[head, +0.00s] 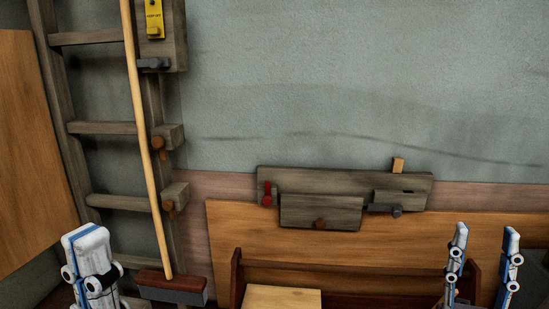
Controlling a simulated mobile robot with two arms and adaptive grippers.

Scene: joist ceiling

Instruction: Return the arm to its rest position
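My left gripper (88,240) shows at the lower left, its white and blue fingers pointing up. It is seen so that its fingers overlap, and I cannot tell whether there is a gap between them. My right gripper (485,232) is at the lower right. Its two fingers point up and stand apart, with nothing between them. The lower parts of both arms are out of the picture.
A wooden ladder (98,128) and a broom (172,285) stand at the left, close to my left gripper. A plank fixture (350,183) with pegs and latches is at the wall. An orange board (235,225) and a wooden box (282,298) are below it.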

